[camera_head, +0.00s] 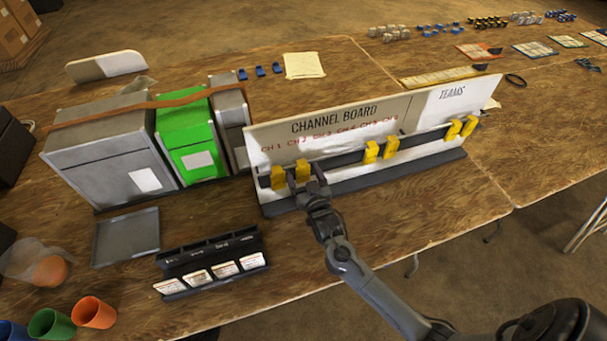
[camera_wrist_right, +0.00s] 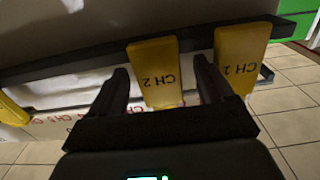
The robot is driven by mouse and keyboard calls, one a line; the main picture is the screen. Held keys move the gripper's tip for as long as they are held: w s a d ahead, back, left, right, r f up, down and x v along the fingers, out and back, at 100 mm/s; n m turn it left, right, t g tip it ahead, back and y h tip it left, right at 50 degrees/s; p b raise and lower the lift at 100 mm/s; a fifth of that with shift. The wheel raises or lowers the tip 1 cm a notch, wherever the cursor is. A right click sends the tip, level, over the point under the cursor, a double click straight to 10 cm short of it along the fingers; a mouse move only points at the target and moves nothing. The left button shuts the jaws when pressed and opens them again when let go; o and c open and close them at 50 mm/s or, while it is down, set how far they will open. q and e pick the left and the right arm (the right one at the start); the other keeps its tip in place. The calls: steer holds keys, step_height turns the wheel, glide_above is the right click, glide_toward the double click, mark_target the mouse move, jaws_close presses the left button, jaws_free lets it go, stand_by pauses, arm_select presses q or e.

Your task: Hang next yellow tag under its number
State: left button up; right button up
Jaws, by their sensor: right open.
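The channel board (camera_head: 325,118) stands on the table with a dark rail and red channel numbers. Yellow tags hang on the rail. The CH 1 tag (camera_head: 278,178) is at the left end and the CH 2 tag (camera_head: 302,170) is beside it. Two more tags (camera_head: 371,152) hang near the middle and two (camera_head: 469,125) under "TEAMS". My right gripper (camera_head: 314,183) is at the rail by CH 2. In the right wrist view, its open fingers (camera_wrist_right: 161,68) stand on either side of the CH 2 tag (camera_wrist_right: 158,82), with CH 1 (camera_wrist_right: 240,60) just outside. My left gripper is not in view.
A black card holder (camera_head: 212,262) stands in front of the board, with an empty grey tray (camera_head: 127,238) to its left. Grey and green bins (camera_head: 186,130) stand left of the board. Cups (camera_head: 94,312) are at the lower left.

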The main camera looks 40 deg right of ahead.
steer(key=shift+s, duration=0.15)
steer(key=s+a+f+n+g+y, duration=0.15)
steer(key=s+a+g, duration=0.3)
steer(key=s, duration=0.55)
steer(key=s+a+f+n+g+y+p, duration=0.1)
steer(key=s+a+n+g+y, duration=0.3)
steer(key=s, duration=0.6)
steer(key=s+a+f+n+g+y, duration=0.15)
steer(key=s+a+g, duration=0.35)
steer(key=s, duration=0.5)
step_height(320, 180, up, 30)
steer(key=a+p, duration=0.1)
steer(key=p, duration=3)
steer(key=shift+s+a+r+m, duration=0.15)
steer(key=shift+s+r+m, duration=0.05)
steer(key=shift+s+m, duration=0.2)
